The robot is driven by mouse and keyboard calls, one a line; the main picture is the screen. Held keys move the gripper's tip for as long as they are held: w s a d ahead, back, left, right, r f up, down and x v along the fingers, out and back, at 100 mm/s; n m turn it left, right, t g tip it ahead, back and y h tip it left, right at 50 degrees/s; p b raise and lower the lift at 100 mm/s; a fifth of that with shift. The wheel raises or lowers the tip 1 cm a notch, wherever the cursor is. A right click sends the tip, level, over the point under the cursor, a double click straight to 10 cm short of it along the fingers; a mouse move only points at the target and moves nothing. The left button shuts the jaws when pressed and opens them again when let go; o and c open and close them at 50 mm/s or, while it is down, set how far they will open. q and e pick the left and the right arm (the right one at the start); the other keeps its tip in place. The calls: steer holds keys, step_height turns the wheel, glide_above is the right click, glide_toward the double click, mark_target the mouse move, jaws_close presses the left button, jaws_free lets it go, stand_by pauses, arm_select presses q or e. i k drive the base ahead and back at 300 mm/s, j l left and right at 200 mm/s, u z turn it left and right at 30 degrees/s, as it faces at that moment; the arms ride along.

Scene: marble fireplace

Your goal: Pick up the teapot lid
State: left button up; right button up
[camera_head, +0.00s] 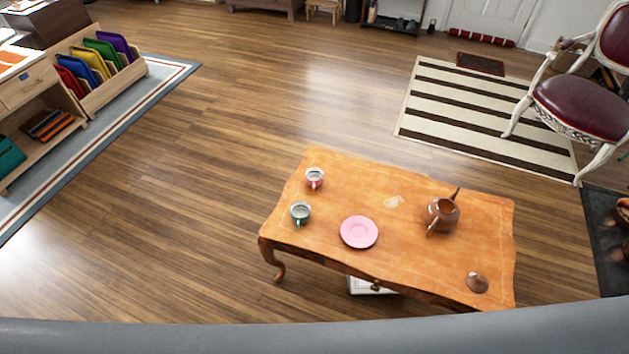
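The brown teapot lid (477,282) lies by itself near the front right corner of the wooden table (410,204). It is small and rounded; its exact tilt is hard to tell. The brown teapot (442,213) stands open-topped on the right half of the table, behind the lid and a little left of it. Its spout points to the back right and its handle faces the front left. Neither of my grippers is in view.
A pink saucer (359,232) lies mid-table. A pink cup (314,178) and a green cup (300,213) stand at the left end. Wood floor left of the table is clear.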

mark_target(477, 282)
steer(key=z, duration=1.15)
